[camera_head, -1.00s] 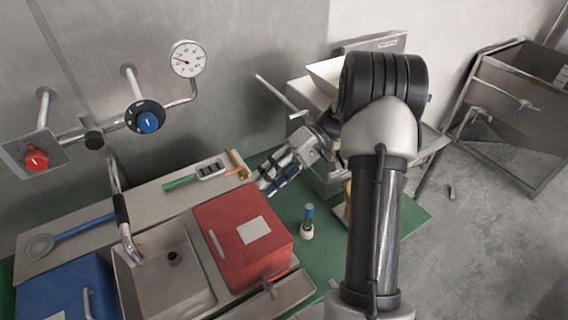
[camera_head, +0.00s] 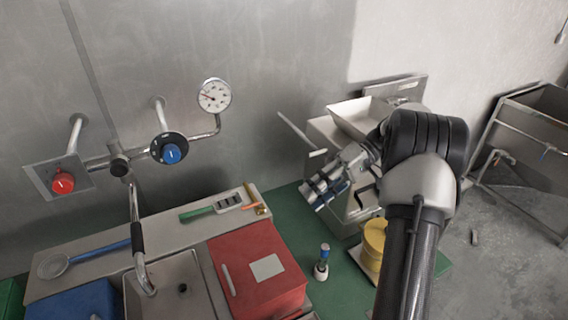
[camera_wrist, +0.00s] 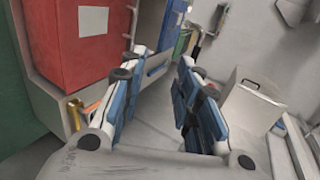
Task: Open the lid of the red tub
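The red tub (camera_head: 250,290) is a box with a flat red lid, a pale bar handle (camera_head: 228,280) along its left side and a white label (camera_head: 267,268). The lid looks closed. The tub also shows at the upper left of the wrist view (camera_wrist: 62,62), cut off by the frame. My gripper (camera_head: 318,192) is above the green surface, right of the tub and farther back, apart from it. In the wrist view its blue-padded fingers (camera_wrist: 162,62) stand apart with nothing between them.
A sink (camera_head: 165,290) lies left of the tub, with a blue box (camera_head: 80,302) beyond it. A small bottle (camera_head: 322,262) and a yellow round object (camera_head: 373,240) stand to the right. A metal machine (camera_head: 350,120) stands behind my gripper. Pipes and a gauge (camera_head: 214,95) line the wall.

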